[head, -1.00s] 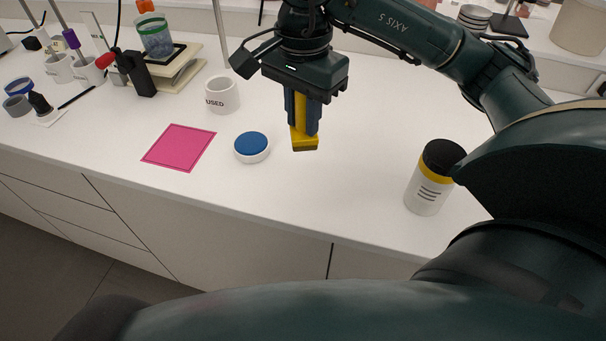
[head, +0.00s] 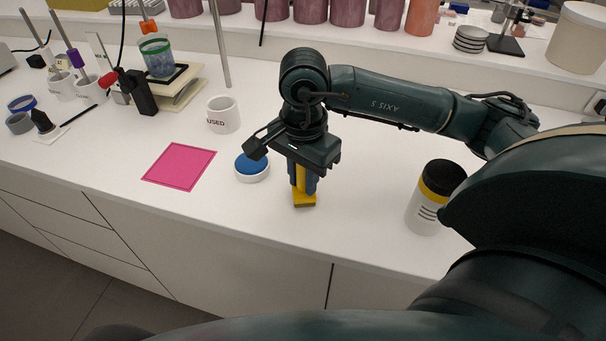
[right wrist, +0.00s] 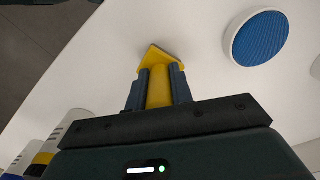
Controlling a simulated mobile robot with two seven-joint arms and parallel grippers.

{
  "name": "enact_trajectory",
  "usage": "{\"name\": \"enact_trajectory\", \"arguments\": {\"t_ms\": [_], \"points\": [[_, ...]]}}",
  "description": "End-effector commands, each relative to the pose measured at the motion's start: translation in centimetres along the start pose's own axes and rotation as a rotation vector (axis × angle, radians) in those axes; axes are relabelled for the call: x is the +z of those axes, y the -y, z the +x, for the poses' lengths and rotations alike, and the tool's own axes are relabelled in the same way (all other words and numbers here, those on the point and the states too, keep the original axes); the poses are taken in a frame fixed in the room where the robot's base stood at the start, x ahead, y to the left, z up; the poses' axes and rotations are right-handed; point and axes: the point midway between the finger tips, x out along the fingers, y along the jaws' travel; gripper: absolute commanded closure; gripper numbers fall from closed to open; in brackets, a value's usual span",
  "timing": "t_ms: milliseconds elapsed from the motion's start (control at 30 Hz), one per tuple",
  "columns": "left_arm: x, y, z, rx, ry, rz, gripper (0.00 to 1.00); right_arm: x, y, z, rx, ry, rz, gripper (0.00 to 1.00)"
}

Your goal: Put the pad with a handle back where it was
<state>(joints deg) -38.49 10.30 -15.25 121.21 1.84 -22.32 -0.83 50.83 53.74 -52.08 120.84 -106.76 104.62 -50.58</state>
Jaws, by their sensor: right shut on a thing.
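The pad with a handle is yellow (head: 304,200). My right gripper (head: 304,184) is shut on its upright handle, with the pad's foot pointing down at or just above the white counter. I cannot tell whether it touches. In the right wrist view the yellow pad (right wrist: 160,56) sticks out between the dark fingertips (right wrist: 158,88). A round white dish with a blue top (head: 252,167) stands just left of the pad, apart from it, and also shows in the right wrist view (right wrist: 261,38). My left gripper is not in view.
A pink square mat (head: 180,167) lies further left. A white mug marked USED (head: 223,115) stands behind the dish. A black-lidded jar with a yellow band (head: 436,197) stands to the right. The counter between pad and jar is clear; its front edge is near.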

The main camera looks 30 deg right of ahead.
Motion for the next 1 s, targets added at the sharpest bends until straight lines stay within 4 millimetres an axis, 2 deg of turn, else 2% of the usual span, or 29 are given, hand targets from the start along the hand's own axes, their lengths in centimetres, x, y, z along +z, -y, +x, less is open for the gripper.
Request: {"name": "enact_trajectory", "arguments": {"t_ms": [67, 100, 333, 567, 733, 867, 1000], "points": [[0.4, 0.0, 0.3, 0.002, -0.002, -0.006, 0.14, 0.0, 0.0, 0.5, 0.000, 0.000, 0.000, 1.00], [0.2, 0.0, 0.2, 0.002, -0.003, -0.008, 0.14, 0.0, 0.0, 0.3, 0.000, 0.000, 0.000, 0.75], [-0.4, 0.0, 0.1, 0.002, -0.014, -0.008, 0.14, 0.0, 0.0, 0.2, 0.000, 0.000, 0.000, 0.56], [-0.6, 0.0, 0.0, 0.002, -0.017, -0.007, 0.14, 0.0, 0.0, 0.2, 0.000, 0.000, 0.000, 0.56], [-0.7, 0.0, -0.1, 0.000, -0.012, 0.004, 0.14, 0.0, 0.1, -0.8, -0.003, 0.000, 0.000, 0.56], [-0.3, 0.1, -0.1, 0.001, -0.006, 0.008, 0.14, 0.0, 0.1, -3.3, -0.007, 0.000, -0.002, 0.56], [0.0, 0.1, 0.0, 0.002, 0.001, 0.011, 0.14, 0.0, 0.1, -6.5, -0.008, -0.001, -0.002, 0.56]]}}
